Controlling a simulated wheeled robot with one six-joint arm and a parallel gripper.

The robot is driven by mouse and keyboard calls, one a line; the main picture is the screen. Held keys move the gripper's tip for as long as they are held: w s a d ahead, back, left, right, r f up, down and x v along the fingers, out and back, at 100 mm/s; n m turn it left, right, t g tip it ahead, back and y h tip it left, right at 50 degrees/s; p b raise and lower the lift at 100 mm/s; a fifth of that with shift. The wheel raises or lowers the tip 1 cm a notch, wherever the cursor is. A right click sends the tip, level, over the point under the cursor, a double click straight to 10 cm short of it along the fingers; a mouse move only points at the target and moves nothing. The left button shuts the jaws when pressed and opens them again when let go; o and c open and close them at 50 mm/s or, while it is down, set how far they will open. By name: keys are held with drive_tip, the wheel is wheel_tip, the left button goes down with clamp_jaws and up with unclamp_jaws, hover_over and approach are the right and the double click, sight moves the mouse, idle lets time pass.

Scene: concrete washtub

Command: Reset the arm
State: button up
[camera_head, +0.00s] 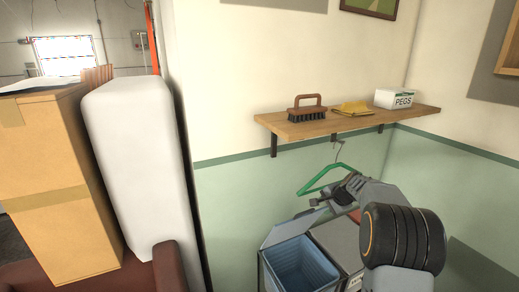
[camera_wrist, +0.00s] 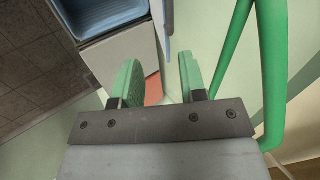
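My arm reaches in from the lower right of the head view, and my gripper (camera_head: 322,200) is just below a green hanger (camera_head: 318,179). The hanger hangs by its hook under the wooden shelf. In the wrist view, the two green-padded fingers of my gripper (camera_wrist: 160,78) stand apart with nothing between them. The hanger (camera_wrist: 232,60) runs down the right side of that view, beside the right finger. I cannot tell whether it touches my gripper.
The shelf (camera_head: 350,124) holds a brush (camera_head: 307,110), a yellow cloth (camera_head: 352,108) and a PEGS box (camera_head: 394,98). A blue-lined tub (camera_head: 302,268) stands below my gripper. A cardboard box (camera_head: 58,180) and a white upright block (camera_head: 140,165) stand at left.

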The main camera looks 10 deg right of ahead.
drive_tip(key=s+a+f+n+g, duration=0.1)
drive_tip(key=s+f+n+g, duration=0.15)
drive_tip(key=s, duration=0.25)
drive_tip(key=s+a+r+n+h, duration=0.1)
drive_tip(key=s+a+r+n, duration=0.1)
drive_tip(key=s, duration=0.7)
drive_tip(key=s+a+r+n, duration=0.2)
drive_tip(key=s+a+n, duration=0.3)
drive_tip(key=s+a, duration=0.2)
drive_tip(key=s+a+r+n+h, duration=0.1)
drive_tip(key=s+a+r+n, duration=0.2)
drive_tip(key=s, duration=0.8)
drive_tip(key=shift+a+h, duration=0.3)
drive_tip(key=shift+a, duration=0.35)
drive_tip(key=shift+s+n, duration=0.1)
drive_tip(key=shift+n, duration=0.15)
